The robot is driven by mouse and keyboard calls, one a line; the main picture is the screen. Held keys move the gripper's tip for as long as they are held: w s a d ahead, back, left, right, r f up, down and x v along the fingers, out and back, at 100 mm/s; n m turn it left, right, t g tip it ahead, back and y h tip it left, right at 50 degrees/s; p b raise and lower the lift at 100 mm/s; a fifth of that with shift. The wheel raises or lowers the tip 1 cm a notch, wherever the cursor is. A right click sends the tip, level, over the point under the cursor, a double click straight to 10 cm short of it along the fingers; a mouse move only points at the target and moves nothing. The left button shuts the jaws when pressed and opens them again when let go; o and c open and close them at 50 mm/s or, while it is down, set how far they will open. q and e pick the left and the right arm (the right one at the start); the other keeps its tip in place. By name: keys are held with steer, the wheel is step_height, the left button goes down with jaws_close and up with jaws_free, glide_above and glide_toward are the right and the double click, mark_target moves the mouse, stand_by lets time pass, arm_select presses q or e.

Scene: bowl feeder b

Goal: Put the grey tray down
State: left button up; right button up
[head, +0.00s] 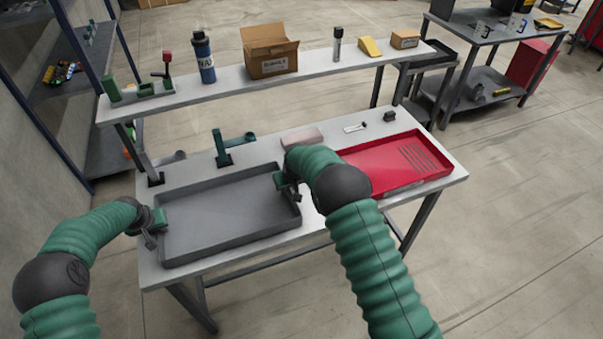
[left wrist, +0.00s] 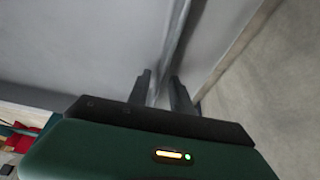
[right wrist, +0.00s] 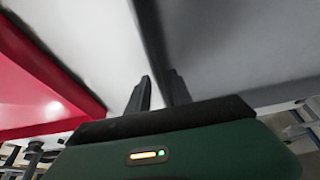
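The grey tray (head: 217,248) is a wide, shallow, empty tray. It is level over the left half of the white table, and I cannot tell whether its underside touches the top. My left gripper (head: 156,228) is at its left wall. In the left wrist view the fingers (left wrist: 160,90) are close together with the thin wall (left wrist: 176,45) between them. My right gripper (head: 287,185) is at its right wall, partly hidden by my arm. In the right wrist view the fingers (right wrist: 157,88) stand either side of the wall (right wrist: 150,35), close to it.
A red tray (head: 440,176) lies on the right of the white table (head: 330,228). A green fixture (head: 228,150) and a pinkish block (head: 302,139) stand behind the grey tray. A raised shelf (head: 220,93) at the back bears a carton (head: 270,62) and a blue bottle (head: 203,57).

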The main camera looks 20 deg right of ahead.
arm_select(q)
steer(key=shift+r, duration=0.3)
arm_select(e)
steer(key=shift+f, duration=0.1)
arm_select(q)
steer(key=v, duration=1.1)
steer(key=shift+s, duration=0.25)
steer(key=shift+w, duration=0.1)
arm_select(e)
steer(key=v, duration=1.2)
steer(key=shift+w, duration=0.1)
